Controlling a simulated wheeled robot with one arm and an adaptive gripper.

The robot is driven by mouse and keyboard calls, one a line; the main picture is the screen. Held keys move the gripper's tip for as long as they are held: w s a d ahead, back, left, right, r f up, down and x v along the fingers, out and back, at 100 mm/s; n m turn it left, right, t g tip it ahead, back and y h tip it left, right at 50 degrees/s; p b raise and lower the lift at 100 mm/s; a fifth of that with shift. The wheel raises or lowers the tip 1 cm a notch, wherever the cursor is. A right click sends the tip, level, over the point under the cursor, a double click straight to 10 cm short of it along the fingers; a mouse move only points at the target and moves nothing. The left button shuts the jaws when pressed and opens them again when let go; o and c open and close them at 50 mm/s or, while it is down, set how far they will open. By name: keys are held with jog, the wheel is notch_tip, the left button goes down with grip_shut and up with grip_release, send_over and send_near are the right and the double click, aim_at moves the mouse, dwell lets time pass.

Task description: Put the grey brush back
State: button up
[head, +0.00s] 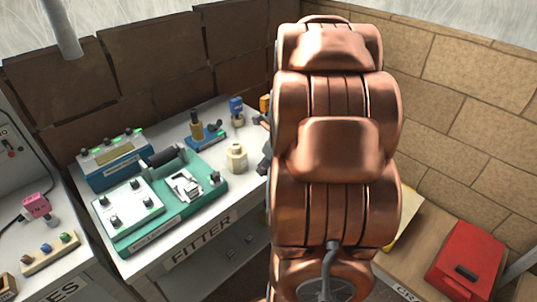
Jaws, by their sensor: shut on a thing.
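My copper arm fills the middle of the head view and hides most of my gripper. Only dark parts of my gripper (265,158) show at the arm's left edge, over the right side of the white bench marked FITTER (205,258). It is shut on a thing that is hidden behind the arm. I cannot make out a grey brush anywhere in view, nor its place.
The bench holds a green device (150,215), a blue device (112,163), a cream pot (237,158), a blue-green block (205,135) and a blue-topped item (237,110). A pink item (37,205) stands at left. A red case (467,262) lies at right.

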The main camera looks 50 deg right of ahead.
jog(key=w+d+p, duration=0.1)
jog(key=w+d, duration=0.2)
jog(key=w, duration=0.1)
jog(key=w+d+f+p, duration=0.1)
jog(key=w+d+p, duration=0.1)
jog(key=w+d, duration=0.2)
jog(key=w+d+p, duration=0.1)
jog(key=w+d, duration=0.2)
jog(key=w, duration=0.1)
jog(key=shift+d+f+p, duration=0.25)
jog(key=shift+d+p, duration=0.05)
jog(key=shift+s+f+p, duration=0.1)
jog(key=shift+f+p, duration=0.5)
jog(key=shift+f, duration=1.2)
jog(key=o, duration=1)
jog(key=shift+f, duration=0.1)
